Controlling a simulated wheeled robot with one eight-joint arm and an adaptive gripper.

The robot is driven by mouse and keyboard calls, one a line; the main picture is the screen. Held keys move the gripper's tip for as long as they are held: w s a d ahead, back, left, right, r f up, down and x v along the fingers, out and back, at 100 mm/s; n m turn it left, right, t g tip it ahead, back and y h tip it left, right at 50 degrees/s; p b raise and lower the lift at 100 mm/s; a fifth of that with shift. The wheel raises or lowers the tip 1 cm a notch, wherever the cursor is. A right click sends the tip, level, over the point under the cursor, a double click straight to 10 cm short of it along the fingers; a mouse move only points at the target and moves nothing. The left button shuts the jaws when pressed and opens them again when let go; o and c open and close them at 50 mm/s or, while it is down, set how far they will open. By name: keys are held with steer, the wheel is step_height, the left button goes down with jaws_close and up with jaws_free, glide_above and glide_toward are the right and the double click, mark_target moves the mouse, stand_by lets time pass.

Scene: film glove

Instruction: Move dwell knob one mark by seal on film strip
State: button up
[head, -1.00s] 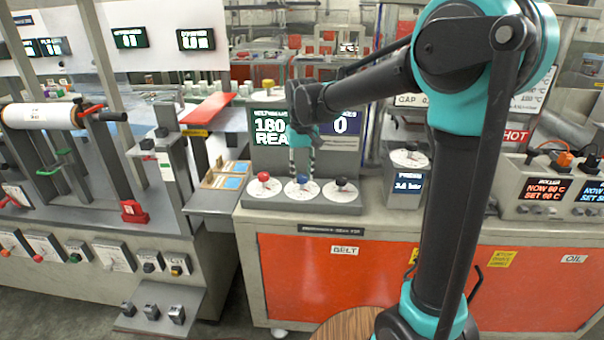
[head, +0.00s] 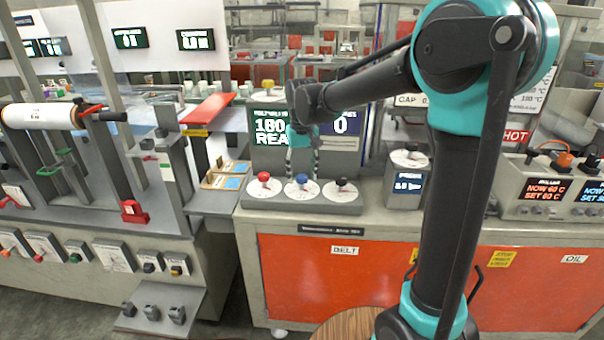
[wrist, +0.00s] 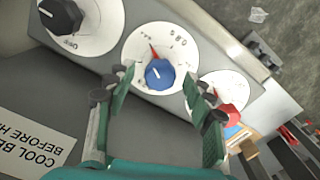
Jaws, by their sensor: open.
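Three dial knobs stand in a row on a grey panel below a display reading 180. The red knob (head: 264,176) is at the left, the blue knob (head: 302,179) in the middle and the black knob (head: 341,182) at the right. In the wrist view the blue knob (wrist: 159,74) sits on a white dial (wrist: 180,45) with a red pointer and marks. My gripper (wrist: 157,82) is open, its fingers apart on either side of the blue knob. In the head view my gripper (head: 302,172) points down above the blue dial. Whether the fingers touch the knob I cannot tell.
The black knob (wrist: 66,14) and red knob (wrist: 228,114) flank the blue one closely. A yellow-topped button (head: 268,84) sits above the display. A small box with a dial (head: 408,158) stands to the right. A red lever plate (head: 207,108) is at the left.

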mark_target(302, 176)
step_height(302, 176, up, 12)
stand_by(0.6)
